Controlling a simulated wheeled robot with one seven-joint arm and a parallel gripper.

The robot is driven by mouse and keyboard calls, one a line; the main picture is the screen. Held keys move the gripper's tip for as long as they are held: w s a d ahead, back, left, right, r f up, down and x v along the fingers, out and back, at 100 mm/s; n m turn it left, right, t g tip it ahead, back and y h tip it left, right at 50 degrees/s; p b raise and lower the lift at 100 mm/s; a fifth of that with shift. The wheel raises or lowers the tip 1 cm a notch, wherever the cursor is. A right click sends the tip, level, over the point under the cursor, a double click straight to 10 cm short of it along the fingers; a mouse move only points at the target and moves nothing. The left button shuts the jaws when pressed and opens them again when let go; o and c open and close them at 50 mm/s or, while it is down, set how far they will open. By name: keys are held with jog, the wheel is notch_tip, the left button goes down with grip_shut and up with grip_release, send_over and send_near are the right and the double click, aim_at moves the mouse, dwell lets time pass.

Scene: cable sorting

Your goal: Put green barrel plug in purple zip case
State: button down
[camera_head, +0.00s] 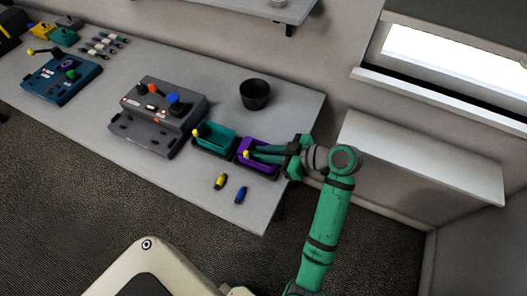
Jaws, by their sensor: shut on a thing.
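The plug is too small and too close in colour to the fingers to make out. I cannot tell whether it touches the case floor.
A teal zip case (213,143) stands directly left of the purple one. A yellow plug (221,181) and a blue plug (240,195) lie in front. A black cup (254,94) stands behind, and a grey device (158,108) to the left. The table's front right corner is bare.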

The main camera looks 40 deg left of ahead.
jog(key=shift+f, duration=0.25)
jog(key=c, duration=2)
grip_release()
jog(key=shift+r, duration=0.25)
jog(key=v, duration=1.2)
jog(key=shift+r, duration=0.35)
jog(key=shift+d, duration=0.1)
